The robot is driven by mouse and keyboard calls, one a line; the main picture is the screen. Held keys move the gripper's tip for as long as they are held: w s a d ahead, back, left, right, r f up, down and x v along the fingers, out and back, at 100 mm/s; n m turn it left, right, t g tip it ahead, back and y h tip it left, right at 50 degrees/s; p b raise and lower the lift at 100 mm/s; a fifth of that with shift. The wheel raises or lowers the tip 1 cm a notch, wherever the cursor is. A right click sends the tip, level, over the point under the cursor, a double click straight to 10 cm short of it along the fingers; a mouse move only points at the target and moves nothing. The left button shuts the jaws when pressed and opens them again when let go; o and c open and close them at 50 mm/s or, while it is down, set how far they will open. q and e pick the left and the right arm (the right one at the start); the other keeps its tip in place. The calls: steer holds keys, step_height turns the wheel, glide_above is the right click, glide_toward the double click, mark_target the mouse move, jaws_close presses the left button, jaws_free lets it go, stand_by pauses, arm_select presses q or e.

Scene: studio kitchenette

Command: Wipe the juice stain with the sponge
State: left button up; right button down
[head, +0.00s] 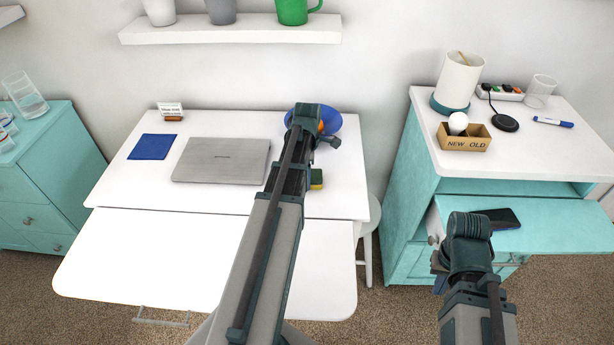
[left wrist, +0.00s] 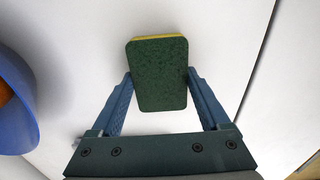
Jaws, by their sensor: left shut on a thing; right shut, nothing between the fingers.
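The sponge (head: 316,179), yellow with a dark green scouring side, is at the right part of the white desk (head: 225,200), partly hidden by my left arm. In the left wrist view my left gripper (left wrist: 159,74) is shut on the sponge (left wrist: 160,85), one finger at each side, green face toward the camera. I cannot tell whether it touches the desk. My left gripper's fingers are hidden behind my arm in the head view. My right gripper (head: 440,283) is shut and empty, beside the teal cabinet. I see no juice stain; my left arm covers part of the desk.
A blue bowl (head: 329,124) with orange fruit stands just behind the sponge. A closed laptop (head: 222,160) and blue pad (head: 153,147) lie left. A phone (head: 497,218) lies on the cabinet's teal pulled-out surface (head: 545,232). The desk's front part (head: 160,255) is bare.

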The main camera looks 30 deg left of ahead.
arm_select(q)
steer(key=shift+w+a, duration=0.55)
steer(key=shift+w, duration=0.3)
steer(key=shift+w+a, duration=0.5)
steer(key=shift+w, duration=0.35)
steer(key=shift+s+r, duration=0.1)
step_height(320, 180, up, 6)
steer(key=p, duration=0.6)
steer(key=shift+d, duration=0.1)
step_height(320, 180, up, 3)
steer(key=p, duration=0.3)
